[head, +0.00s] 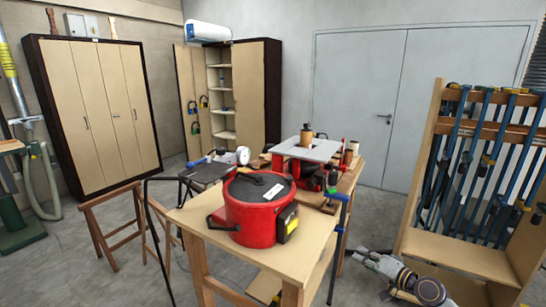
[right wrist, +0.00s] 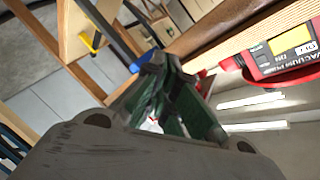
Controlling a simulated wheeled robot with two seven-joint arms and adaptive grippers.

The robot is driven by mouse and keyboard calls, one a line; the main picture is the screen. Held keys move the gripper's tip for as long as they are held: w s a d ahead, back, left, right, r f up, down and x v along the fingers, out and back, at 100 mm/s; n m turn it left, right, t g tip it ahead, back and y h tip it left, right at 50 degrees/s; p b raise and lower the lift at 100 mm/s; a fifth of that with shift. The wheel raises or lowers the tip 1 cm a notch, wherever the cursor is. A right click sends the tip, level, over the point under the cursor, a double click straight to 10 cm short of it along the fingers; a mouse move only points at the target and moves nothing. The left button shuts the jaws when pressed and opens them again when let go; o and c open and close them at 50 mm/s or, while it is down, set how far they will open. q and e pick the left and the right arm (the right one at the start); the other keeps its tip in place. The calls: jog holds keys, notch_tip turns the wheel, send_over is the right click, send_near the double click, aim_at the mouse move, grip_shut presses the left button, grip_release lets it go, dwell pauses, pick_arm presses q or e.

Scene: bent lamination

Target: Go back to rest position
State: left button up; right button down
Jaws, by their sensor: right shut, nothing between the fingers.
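My right gripper (head: 362,256) shows at the lower right of the head view, in front of the clamp rack and to the right of the wooden table (head: 190,218). Its fingers point left, it is shut, and it appears empty. In the right wrist view the gripper (right wrist: 160,75) has its green-sided fingers together with nothing held. My left gripper is not in view.
A red vacuum (head: 248,215) stands on the table; its labelled panel (right wrist: 293,42) shows in the right wrist view. A red machine (head: 305,150) stands behind it. A clamp rack (head: 460,255) is at right, cabinets (head: 95,110) at left.

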jog(key=d+f+n+g+h, duration=0.1)
jog(key=d+f+h, duration=0.2)
jog(key=d+f, duration=0.55)
jog(key=d+f+n+h, duration=0.1)
jog(key=d+f+h, duration=0.3)
jog(key=f, duration=0.7)
jog(key=s+d+f+n+g+h, duration=0.1)
jog(key=s+d+f+n+g, duration=0.15)
jog(key=s+f, duration=0.65)
jog(key=s+d+f+n+g+h, duration=0.15)
jog(key=s+d+f, duration=0.3)
jog(key=f, duration=0.75)
jog(key=s+a+f+n+g, duration=0.1)
jog(key=s+a+f+g, duration=0.15)
jog(key=s+f, duration=0.8)
jog(key=s+a+f+n+g, duration=0.15)
jog(key=s+a+f, duration=0.25)
jog(key=s+f, duration=0.7)
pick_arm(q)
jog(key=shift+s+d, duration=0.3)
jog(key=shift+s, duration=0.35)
pick_arm(e)
jog(key=s+a+f+g, duration=0.1)
jog(key=s+a, duration=0.5)
jog(key=s, duration=0.4)
jog(key=s+a+f+g+y, duration=0.1)
jog(key=s+a+g, duration=0.1)
jog(key=s+a, duration=0.4)
jog(key=shift+s+a, duration=0.3)
jog(key=shift+s, duration=2.4)
